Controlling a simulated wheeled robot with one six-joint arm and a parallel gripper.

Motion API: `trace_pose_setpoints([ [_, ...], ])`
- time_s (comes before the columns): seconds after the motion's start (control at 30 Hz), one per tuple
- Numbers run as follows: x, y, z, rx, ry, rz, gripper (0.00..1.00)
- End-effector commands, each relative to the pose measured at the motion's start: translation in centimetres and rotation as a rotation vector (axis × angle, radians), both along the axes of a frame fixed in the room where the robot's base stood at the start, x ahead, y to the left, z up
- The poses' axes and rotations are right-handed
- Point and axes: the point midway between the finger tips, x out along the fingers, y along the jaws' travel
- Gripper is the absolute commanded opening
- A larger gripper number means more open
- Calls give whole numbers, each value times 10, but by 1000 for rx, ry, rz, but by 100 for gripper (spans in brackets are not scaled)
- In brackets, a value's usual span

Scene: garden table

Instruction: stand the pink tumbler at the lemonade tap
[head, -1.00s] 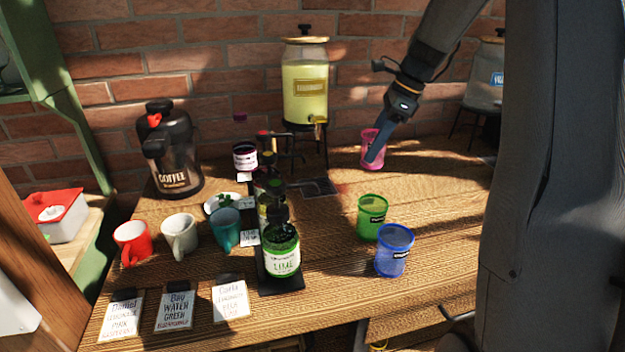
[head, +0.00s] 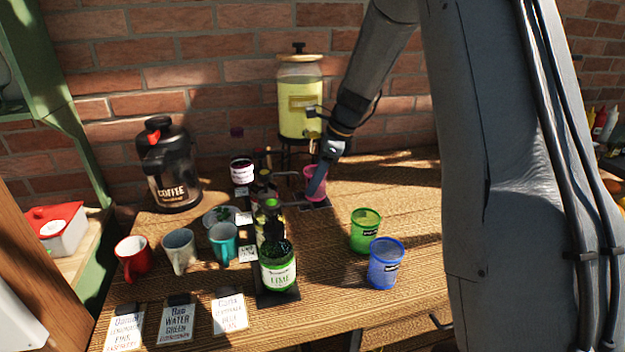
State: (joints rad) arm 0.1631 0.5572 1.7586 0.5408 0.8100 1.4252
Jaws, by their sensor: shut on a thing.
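The pink tumbler (head: 314,178) is upright, low in front of the lemonade dispenser (head: 300,98), which is a glass jar of yellow drink on a dark stand. My gripper (head: 316,186) is shut on the tumbler and covers part of it. The tumbler is at the dark drip mat (head: 318,206) below the tap; I cannot tell whether its base touches the mat. The tap is partly hidden by my wrist.
A green tumbler (head: 366,232) and a blue tumbler (head: 385,264) stand to the front right. Syrup bottles, with a lime one (head: 278,264) in front, stand left of the gripper. Mugs, a coffee jug (head: 168,166) and order cards are farther left. The table's right part is mostly clear.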

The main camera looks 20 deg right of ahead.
Motion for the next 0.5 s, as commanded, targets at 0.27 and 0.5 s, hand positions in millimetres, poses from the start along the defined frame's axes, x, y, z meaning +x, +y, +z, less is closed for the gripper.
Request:
trace_pose_setpoints([
  [0.27,3,8,-9,0,0,-1,27],
  [0.5,3,8,-12,0,0,-1,56],
])
